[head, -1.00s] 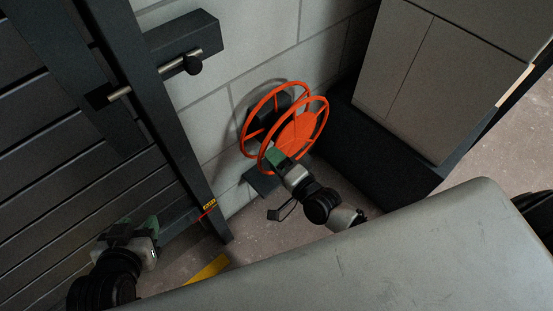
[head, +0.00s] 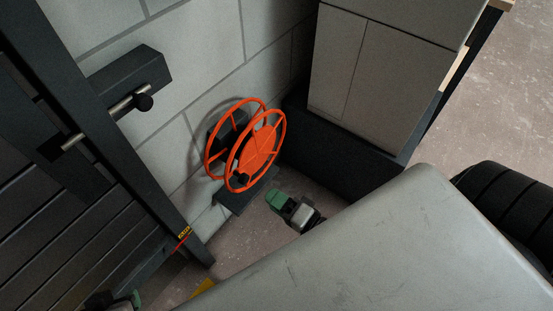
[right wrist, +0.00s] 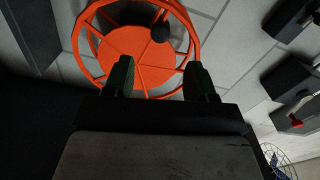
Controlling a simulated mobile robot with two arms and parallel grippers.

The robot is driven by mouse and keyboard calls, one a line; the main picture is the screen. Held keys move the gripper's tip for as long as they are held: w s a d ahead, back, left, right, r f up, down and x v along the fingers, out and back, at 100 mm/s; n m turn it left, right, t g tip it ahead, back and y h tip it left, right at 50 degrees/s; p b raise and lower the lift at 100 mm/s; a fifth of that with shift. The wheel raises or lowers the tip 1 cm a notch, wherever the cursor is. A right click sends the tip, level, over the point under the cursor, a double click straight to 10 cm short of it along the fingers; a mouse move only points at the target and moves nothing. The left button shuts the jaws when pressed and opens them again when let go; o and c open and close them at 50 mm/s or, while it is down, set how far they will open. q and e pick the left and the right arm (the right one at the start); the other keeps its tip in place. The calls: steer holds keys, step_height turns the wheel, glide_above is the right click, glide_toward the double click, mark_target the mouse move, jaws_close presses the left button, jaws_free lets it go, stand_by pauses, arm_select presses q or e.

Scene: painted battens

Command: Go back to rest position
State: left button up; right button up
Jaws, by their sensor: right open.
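My right gripper (head: 276,199) is below and to the right of an orange wheel-shaped reel (head: 258,150) on the wall in the head view, apart from it. In the right wrist view the gripper's two green-tipped fingers (right wrist: 158,78) are spread with nothing between them, and the orange reel (right wrist: 135,62) stands beyond them. My left gripper (head: 124,302) shows only in part at the bottom left edge of the head view; its fingers cannot be made out.
A dark slatted door (head: 70,235) with a bolt (head: 110,115) stands at the left. A grey cabinet (head: 375,80) on a dark base (head: 330,150) stands at the right. Bare floor (head: 243,235) lies below the reel. Red-handled equipment (right wrist: 296,122) shows in the right wrist view.

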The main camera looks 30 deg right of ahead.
stand_by(0.3)
